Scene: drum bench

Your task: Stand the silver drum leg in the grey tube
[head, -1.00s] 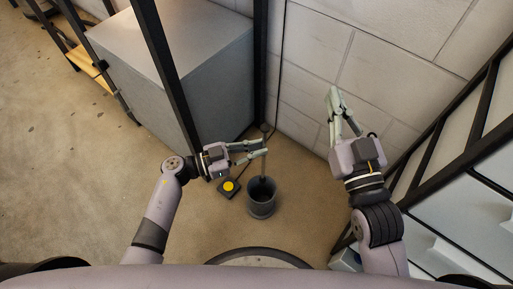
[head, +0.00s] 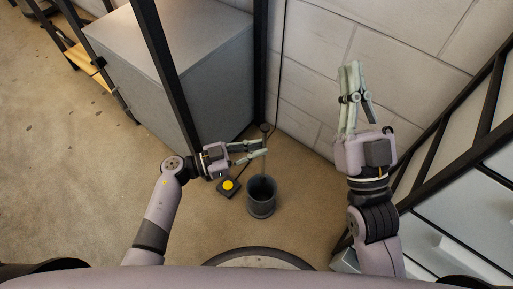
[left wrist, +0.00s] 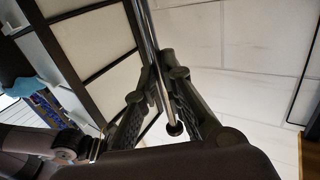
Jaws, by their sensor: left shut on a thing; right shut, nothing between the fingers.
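The silver drum leg (head: 261,164) is a thin rod with a dark knob at its upper end in the head view. My left gripper (head: 265,148) is shut on it just above the grey tube. The leg also crosses the left wrist view (left wrist: 150,35), between the fingers (left wrist: 167,95), and ends in a dark tip there. The grey tube (head: 261,205) stands upright and open-topped on the floor. The leg's lower part is near the tube's back rim; I cannot tell whether it is inside. My right gripper (head: 352,68) is shut and empty, raised before the wall.
A black box with a yellow button (head: 228,185) lies on the floor left of the tube. A large grey box (head: 185,75) and black frame posts stand to the left. A block wall (head: 400,60) closes the back, and a black-framed rack (head: 440,150) stands at the right.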

